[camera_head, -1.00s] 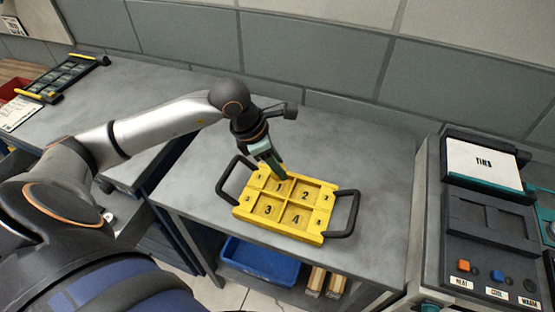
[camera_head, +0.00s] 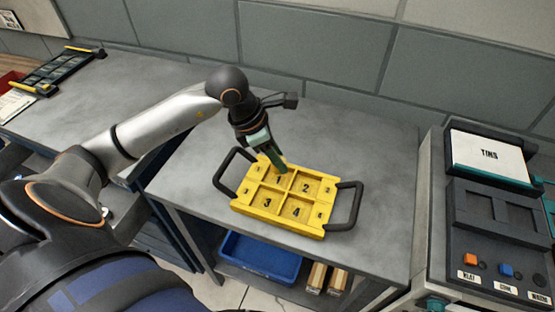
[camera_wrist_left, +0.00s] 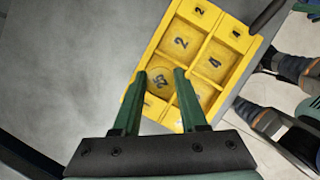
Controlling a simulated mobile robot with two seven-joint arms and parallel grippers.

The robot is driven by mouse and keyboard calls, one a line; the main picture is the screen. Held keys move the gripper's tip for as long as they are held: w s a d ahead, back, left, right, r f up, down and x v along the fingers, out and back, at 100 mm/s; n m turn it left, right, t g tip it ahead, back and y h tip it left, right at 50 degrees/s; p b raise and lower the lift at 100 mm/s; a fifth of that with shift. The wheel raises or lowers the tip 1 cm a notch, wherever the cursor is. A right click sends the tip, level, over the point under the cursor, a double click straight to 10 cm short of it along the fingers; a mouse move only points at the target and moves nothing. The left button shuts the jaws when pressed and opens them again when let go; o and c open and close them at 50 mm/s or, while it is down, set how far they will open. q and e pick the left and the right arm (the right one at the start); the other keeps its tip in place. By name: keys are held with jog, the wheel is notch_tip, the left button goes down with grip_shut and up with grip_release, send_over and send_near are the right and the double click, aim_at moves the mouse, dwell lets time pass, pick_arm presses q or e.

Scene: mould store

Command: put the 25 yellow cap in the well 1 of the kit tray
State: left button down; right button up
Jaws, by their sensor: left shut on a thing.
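The yellow kit tray (camera_head: 273,213) lies on the grey bench, with numbered wells and a black handle at each end. My left gripper (camera_head: 275,167) points down at well 1, at the tray's back left. In the left wrist view, the round 25 yellow cap (camera_wrist_left: 159,82) is between the green fingertips of this gripper (camera_wrist_left: 160,76), which are shut on it. The cap is over or in well 1; I cannot tell whether it touches the floor of the well. Wells 2, 3 and 4 look empty. My right gripper is not in view.
A machine (camera_head: 487,231) with a panel marked TINS and coloured buttons stands at the right. A dark rack (camera_head: 60,72) lies at the far left. A blue bin (camera_head: 262,260) is on the shelf under the bench. The bench right of the tray is clear.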

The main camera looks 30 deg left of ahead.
pick_arm(q)
jog(key=shift+r+p, duration=0.1)
jog(key=shift+p, duration=0.25)
jog(key=shift+f+b, duration=2.05)
jog(key=shift+b, duration=0.1)
jog(key=shift+c, duration=1.8)
grip_release()
jog(key=v, duration=1.2)
jog(key=shift+r, duration=0.3)
jog(key=shift+s+a, duration=0.1)
